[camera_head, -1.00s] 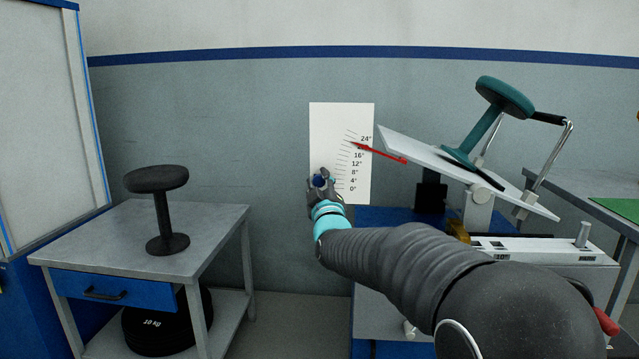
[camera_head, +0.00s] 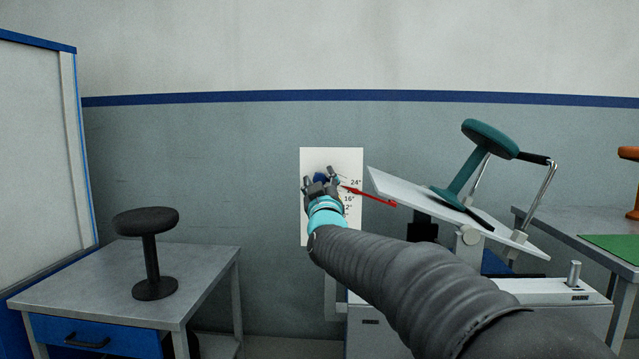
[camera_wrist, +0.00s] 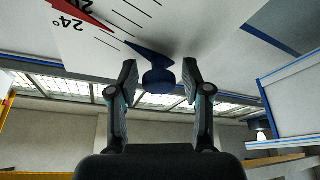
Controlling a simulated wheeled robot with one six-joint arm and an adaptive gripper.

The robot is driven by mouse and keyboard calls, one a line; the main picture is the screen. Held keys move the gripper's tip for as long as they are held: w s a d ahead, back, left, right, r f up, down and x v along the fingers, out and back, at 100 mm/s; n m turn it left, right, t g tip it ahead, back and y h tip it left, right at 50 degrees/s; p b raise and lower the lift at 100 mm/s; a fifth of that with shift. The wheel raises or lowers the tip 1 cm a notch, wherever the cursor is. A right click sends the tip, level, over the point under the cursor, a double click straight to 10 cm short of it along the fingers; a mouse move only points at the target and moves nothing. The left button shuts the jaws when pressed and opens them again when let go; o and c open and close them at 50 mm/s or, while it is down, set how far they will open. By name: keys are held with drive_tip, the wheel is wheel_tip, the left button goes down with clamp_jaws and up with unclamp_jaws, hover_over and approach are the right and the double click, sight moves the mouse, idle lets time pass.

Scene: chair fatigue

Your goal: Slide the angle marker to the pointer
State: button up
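The angle marker (camera_wrist: 158,80) is a blue pointed piece with a round knob on the white scale card (camera_wrist: 85,45). In the wrist view my gripper (camera_wrist: 160,76) has its fingers on either side of the knob, with a small gap showing on each side. The marker's tip lies close to the tip of the red pointer (camera_wrist: 84,14), near the 24° end. In the head view the marker (camera_head: 320,178) sits at my gripper (camera_head: 320,182), on the upper part of the card (camera_head: 332,157). The red pointer (camera_head: 372,195) slopes from the tilted white plate toward the card. My gripper hides part of the scale.
The tilted white plate (camera_head: 400,192) with a teal stool (camera_head: 490,140) stands right of the card. A grey table (camera_head: 90,290) with a black stool (camera_head: 150,222) stands at left. A bench with a green mat (camera_head: 615,247) is at far right.

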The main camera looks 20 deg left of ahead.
idle(0.3)
drive_tip(key=v, duration=1.2)
